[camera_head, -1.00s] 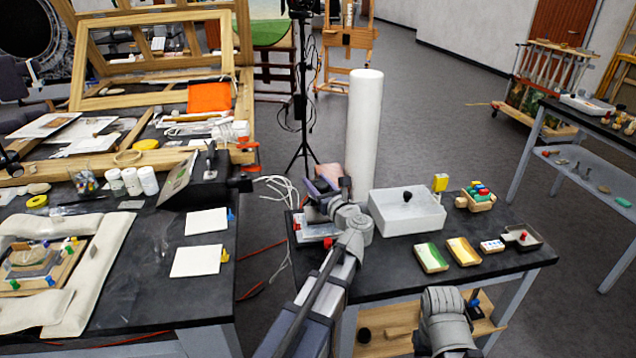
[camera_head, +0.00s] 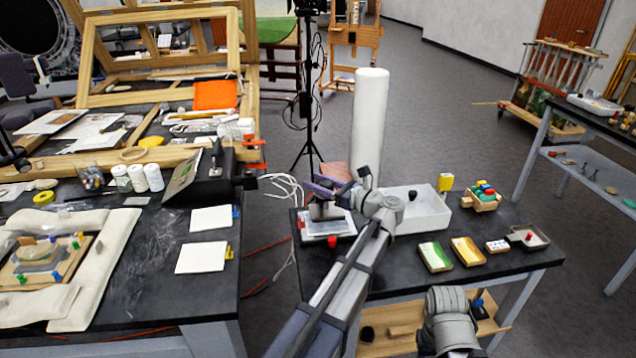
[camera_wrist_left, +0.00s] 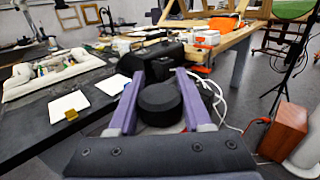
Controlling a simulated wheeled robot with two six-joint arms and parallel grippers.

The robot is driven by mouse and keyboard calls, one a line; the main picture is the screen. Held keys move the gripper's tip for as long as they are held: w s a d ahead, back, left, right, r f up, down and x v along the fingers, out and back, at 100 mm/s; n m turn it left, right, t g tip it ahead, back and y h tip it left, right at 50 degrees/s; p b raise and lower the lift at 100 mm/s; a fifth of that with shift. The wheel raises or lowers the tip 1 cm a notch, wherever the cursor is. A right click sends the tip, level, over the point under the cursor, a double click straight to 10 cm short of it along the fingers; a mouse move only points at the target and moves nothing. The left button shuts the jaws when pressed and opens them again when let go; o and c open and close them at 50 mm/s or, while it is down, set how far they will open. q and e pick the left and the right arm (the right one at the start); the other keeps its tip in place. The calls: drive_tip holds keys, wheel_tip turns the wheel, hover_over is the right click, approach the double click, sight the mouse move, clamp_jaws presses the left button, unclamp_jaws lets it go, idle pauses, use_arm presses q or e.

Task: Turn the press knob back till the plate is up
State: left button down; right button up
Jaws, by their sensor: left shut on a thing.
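My left gripper (camera_head: 316,192) reaches in over the left end of the near right table. In the left wrist view its two purple fingers (camera_wrist_left: 159,92) stand on either side of a black round knob (camera_wrist_left: 160,104) and are shut on it. In the head view the fingers and wrist largely hide this knob. A small press (camera_head: 328,226) with a pale flat part sits below the gripper, with a red bit at its front. How high its plate stands is not clear.
A white cylinder (camera_head: 369,120) rises behind. The left table (camera_head: 150,297) holds a black device (camera_head: 215,183) and white cards (camera_head: 202,257). A gap separates the tables.

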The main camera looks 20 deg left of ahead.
sight(333, 188)
idle(0.3)
use_arm(q)
drive_tip(key=shift+c, duration=1.6)
unclamp_jaws()
drive_tip(key=d, duration=0.2)
drive_tip(key=s+d, duration=0.1)
drive_tip(key=d, duration=0.4)
drive_tip(key=shift+s+d, duration=0.2)
drive_tip(key=shift+d, duration=0.1)
